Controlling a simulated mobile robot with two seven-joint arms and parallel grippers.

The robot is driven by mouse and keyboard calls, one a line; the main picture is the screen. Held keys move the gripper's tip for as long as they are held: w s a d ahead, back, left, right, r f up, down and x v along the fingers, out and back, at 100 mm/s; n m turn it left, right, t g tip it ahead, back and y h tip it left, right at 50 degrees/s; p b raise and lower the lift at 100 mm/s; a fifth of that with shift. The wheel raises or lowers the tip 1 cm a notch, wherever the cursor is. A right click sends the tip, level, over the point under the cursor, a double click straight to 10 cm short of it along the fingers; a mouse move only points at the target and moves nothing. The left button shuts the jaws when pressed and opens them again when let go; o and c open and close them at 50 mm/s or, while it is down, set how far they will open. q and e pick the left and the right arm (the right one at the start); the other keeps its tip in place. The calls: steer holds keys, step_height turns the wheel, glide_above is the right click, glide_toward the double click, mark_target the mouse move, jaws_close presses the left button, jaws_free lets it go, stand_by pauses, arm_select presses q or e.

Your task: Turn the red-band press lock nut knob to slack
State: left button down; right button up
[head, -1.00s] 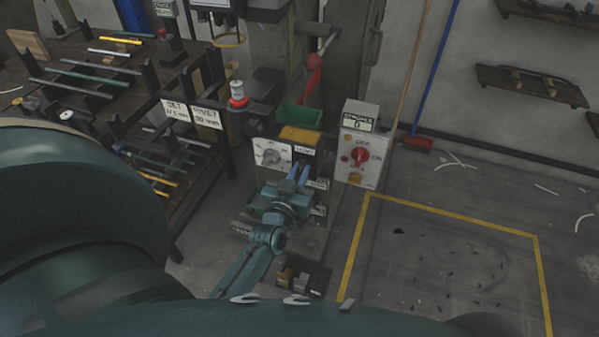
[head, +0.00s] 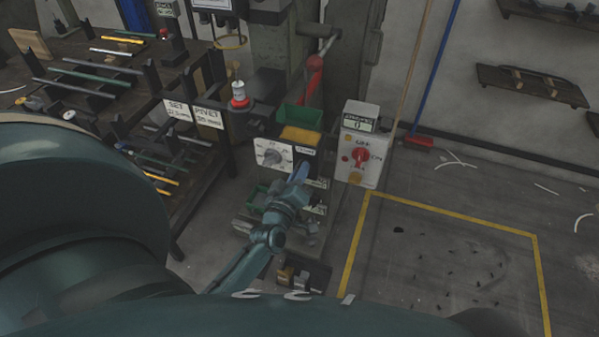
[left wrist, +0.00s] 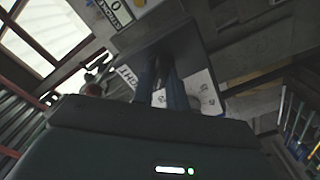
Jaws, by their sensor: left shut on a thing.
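The press (head: 264,88) stands at the back, with a red-banded white cylinder (head: 238,95) beside it. A white dial plate with a grey knob (head: 272,157) is on its front, left of my gripper. My left gripper (head: 301,172) is at the dark front face just right of that plate, its fingers seen nearly edge-on. It is shut on what appears to be the lock nut knob, which the fingers hide. In the left wrist view the two blue fingers (left wrist: 163,75) reach to a dark housing beside a partly covered label ending in "GHT". My right gripper is not in view.
A grey switch box with a red knob (head: 361,157) stands close on the right. A green bin (head: 300,118) sits above my gripper. A rack of rods (head: 110,80) is on the left.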

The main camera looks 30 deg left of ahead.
arm_select(q)
steer(key=shift+a+r+n+b, duration=0.1)
steer(key=shift+n+b, duration=0.45)
steer(key=shift+n, duration=3.15)
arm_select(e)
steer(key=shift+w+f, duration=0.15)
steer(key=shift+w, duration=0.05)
arm_select(q)
steer(key=shift+w, duration=0.1)
steer(key=c, duration=1.4)
jaws_free()
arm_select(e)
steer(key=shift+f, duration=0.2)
